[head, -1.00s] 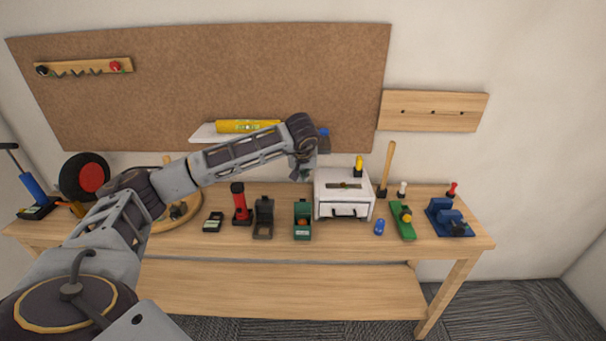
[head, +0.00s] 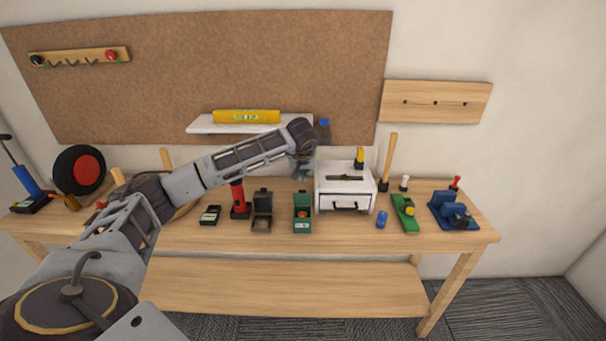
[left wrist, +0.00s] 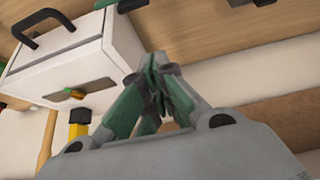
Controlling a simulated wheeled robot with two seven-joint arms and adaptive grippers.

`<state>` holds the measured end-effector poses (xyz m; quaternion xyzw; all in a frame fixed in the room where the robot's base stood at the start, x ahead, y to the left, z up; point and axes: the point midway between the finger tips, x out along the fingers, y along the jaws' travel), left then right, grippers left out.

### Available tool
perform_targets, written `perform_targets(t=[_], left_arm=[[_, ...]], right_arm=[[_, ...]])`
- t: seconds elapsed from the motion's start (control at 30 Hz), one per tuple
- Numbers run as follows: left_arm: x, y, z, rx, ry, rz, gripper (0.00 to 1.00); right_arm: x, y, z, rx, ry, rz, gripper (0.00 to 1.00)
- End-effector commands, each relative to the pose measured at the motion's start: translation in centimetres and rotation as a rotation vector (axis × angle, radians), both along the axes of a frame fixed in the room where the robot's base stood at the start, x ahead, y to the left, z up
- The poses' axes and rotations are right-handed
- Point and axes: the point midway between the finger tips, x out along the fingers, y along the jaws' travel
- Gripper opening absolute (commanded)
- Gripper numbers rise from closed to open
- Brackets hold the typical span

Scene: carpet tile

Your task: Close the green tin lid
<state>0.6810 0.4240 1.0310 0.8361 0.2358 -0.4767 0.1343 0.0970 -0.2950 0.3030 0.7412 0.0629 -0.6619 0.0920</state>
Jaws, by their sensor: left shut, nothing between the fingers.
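The green tin (head: 302,225) stands on the workbench, left of the white drawer box. Its lid (head: 301,198) is up at the back, and a small orange-red thing shows inside. My left gripper (head: 302,175) is just behind and above the raised lid, pointing down, small and partly hidden by its own wrist. In the left wrist view its fingers (left wrist: 150,70) are together with nothing between them. A dark green edge at the top of that view, beyond the fingertips, looks like part of the tin (left wrist: 131,4). I cannot tell whether the fingers touch the lid. My right gripper is not in view.
The white drawer box (head: 344,190) is close on the right and also shows in the left wrist view (left wrist: 80,60). A dark open tin (head: 262,225) stands on the left. A shelf with a yellow roll (head: 246,117) is behind. The bench front is clear.

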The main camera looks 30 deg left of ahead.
Motion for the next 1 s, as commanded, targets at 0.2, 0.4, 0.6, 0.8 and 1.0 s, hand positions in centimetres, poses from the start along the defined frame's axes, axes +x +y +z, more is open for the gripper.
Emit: perform_targets(t=[0.2, 0.4, 0.6, 0.8, 1.0], left_arm=[[-0.9, -0.5, -0.5, 0.0, 0.0, 0.0, 0.0], [-2.1, -1.3, -0.8, 0.0, 0.0, -0.001, 0.0], [-3.0, -1.8, -1.0, 0.001, 0.001, 0.0, 0.0], [-3.3, -2.0, -1.0, 0.001, 0.0, 0.001, 0.0], [-3.3, -2.0, -1.0, 0.001, 0.0, 0.001, 0.0]], right_arm=[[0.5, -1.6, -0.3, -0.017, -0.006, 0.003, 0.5], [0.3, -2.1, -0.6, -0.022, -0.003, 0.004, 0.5], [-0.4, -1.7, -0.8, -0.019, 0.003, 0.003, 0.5], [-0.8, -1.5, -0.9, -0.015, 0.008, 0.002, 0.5], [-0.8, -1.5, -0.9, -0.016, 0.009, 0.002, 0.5]])
